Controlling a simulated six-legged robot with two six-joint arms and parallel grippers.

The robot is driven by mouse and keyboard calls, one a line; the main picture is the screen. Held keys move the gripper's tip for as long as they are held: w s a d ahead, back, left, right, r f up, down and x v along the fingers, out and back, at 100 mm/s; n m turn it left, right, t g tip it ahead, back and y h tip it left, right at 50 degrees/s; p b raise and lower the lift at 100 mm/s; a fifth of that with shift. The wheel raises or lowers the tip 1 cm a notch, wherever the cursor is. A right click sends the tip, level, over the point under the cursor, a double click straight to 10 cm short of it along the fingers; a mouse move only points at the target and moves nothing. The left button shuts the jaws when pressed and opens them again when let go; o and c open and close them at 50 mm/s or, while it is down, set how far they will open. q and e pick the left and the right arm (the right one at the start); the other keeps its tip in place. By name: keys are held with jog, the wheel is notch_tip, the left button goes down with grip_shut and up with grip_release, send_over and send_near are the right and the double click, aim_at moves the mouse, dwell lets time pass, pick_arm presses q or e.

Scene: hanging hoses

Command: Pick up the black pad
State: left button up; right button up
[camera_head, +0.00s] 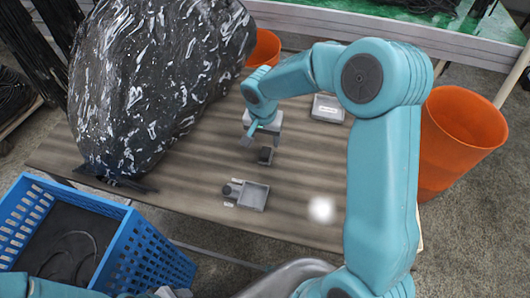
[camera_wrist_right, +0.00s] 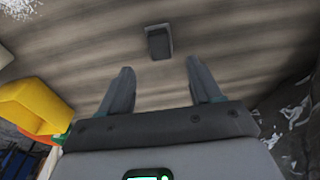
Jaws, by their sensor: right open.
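The black pad (camera_head: 265,155) is a small dark block on the striped wooden table (camera_head: 190,160), just below my right gripper in the head view. The right wrist view shows the pad (camera_wrist_right: 158,42) with a thin grey edge around it, ahead of and between the fingertips. My right gripper (camera_wrist_right: 160,72) is open, with nothing between its fingers; it is above the table and apart from the pad. Only a sliver of my left arm shows at the bottom left of the head view, and its gripper's jaws cannot be made out.
A big black bag (camera_head: 150,75) fills the table's left. Orange buckets (camera_head: 462,135) stand behind and right. A blue crate (camera_head: 150,255) is front left.

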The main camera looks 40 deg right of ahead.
aim_at(266, 152)
jog(key=shift+f, duration=0.9)
jog(key=shift+s+f, duration=0.25)
jog(key=shift+f, duration=0.25)
jog(key=shift+w+d+f+p, duration=0.1)
jog(key=shift+w+f+p, duration=0.1)
jog(key=shift+f, duration=0.7)
jog(key=shift+w+d+f+p, duration=0.15)
jog(key=shift+f, duration=0.75)
jog(key=shift+w+d+f+p, duration=0.1)
jog(key=shift+w+f+p, duration=0.1)
jog(key=shift+f, duration=0.7)
jog(key=c, duration=1)
